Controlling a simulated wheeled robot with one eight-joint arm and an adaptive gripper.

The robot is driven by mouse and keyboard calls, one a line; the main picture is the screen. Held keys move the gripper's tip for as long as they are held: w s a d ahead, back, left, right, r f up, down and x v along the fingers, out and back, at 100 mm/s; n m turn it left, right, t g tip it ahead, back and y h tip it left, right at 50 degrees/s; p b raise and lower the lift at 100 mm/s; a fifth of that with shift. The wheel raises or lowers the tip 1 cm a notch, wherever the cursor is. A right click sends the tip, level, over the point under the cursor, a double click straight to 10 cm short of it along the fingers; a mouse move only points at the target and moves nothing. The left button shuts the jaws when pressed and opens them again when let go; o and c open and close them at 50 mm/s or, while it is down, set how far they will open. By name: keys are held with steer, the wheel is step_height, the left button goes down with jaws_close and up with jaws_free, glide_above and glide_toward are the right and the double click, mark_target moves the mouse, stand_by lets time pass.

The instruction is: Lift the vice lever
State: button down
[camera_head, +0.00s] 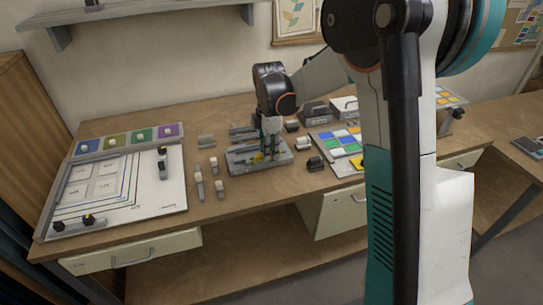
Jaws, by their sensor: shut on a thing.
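My gripper (268,151) points straight down over a grey tool plate (280,161) near the middle of the table. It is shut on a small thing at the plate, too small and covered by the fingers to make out. No vice lever can be told for certain. A dark-topped fixture (457,114) at the table's right edge, just right of my arm, may be the vice; its lever is not clear.
A white board (172,190) with black-knobbed clamps lies at left, below a strip of coloured squares (128,139). Several small grey blocks stand between board and plate. A coloured tile sheet (322,135) lies right of the plate. My arm hides much of the table's right part.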

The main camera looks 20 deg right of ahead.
steer(key=shift+w+r, duration=0.2)
steer(key=shift+w, duration=0.4)
steer(key=shift+w+r, duration=0.2)
steer(key=shift+w, duration=0.4)
steer(key=shift+w+p, duration=0.1)
steer(key=shift+p, duration=0.2)
steer(key=c, duration=1.7)
jaws_free()
steer(key=shift+o, duration=0.7)
steer(key=shift+w+f, duration=0.1)
steer(key=shift+w, duration=0.15)
steer(key=shift+s, duration=0.1)
step_height(320, 180, up, 12)
steer(key=shift+s, duration=0.2)
